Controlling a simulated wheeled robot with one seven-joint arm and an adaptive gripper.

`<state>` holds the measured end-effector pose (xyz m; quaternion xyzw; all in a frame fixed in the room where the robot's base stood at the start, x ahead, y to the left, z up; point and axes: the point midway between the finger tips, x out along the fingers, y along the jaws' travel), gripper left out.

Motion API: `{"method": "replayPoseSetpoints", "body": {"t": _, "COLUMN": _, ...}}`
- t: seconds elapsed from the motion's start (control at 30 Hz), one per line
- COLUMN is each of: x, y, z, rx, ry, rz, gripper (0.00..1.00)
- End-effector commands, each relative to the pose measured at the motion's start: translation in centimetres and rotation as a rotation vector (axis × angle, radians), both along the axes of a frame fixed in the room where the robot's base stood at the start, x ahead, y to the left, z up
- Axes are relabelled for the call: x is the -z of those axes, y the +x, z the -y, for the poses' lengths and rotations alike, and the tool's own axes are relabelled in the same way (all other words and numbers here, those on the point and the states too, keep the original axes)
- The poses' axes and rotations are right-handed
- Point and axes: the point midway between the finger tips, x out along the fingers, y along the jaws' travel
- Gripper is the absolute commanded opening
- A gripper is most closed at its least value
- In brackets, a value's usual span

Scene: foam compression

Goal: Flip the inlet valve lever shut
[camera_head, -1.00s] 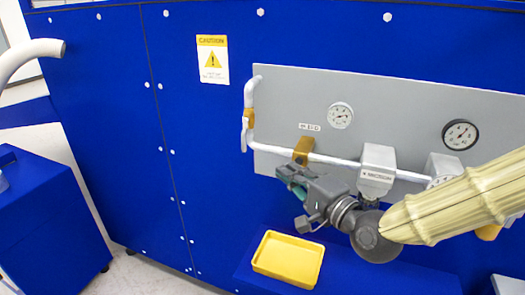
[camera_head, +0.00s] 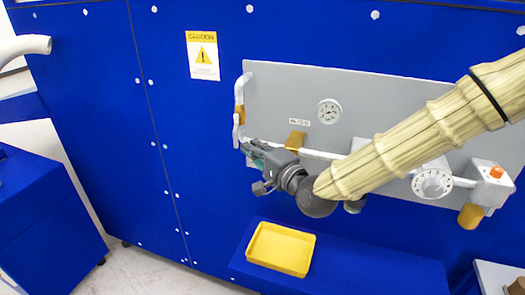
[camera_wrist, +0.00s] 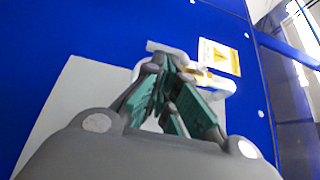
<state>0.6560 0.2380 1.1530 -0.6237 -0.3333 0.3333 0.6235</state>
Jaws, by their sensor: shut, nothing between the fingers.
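The inlet valve is a brass body (camera_head: 239,113) on the white pipe at the left edge of the grey panel. Its white lever (camera_head: 236,132) hangs down along the panel edge in the head view. In the wrist view the brass part (camera_wrist: 195,70) and the white lever (camera_wrist: 214,83) show just right of the fingertips. My gripper (camera_head: 249,151) is shut and empty, just below and right of the lever. Its green-padded fingers (camera_wrist: 172,62) come together in the wrist view. I cannot tell whether the fingertips touch the lever.
The grey panel (camera_head: 280,85) carries the pipe, a gauge (camera_head: 329,111), another brass fitting (camera_head: 295,140) and a dial (camera_head: 432,183). My arm hides part of it. A yellow tray (camera_head: 281,249) sits on the blue ledge (camera_head: 370,265) below. A caution sign (camera_head: 202,55) is up left.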

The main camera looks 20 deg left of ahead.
Motion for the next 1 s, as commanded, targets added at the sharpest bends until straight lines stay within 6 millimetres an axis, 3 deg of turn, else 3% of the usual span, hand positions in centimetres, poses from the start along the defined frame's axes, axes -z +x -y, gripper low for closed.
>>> {"method": "replayPoseSetpoints", "body": {"t": 0.33, "x": -0.1, "y": 1.4, "z": -2.2, "rx": 0.000, "ry": 0.000, "rz": 0.000, "gripper": 0.00}}
{"method": "replayPoseSetpoints", "body": {"t": 1.0, "x": 0.4, "y": 2.2, "z": -2.3, "rx": 0.004, "ry": 0.029, "rz": -0.001, "gripper": 0.00}}
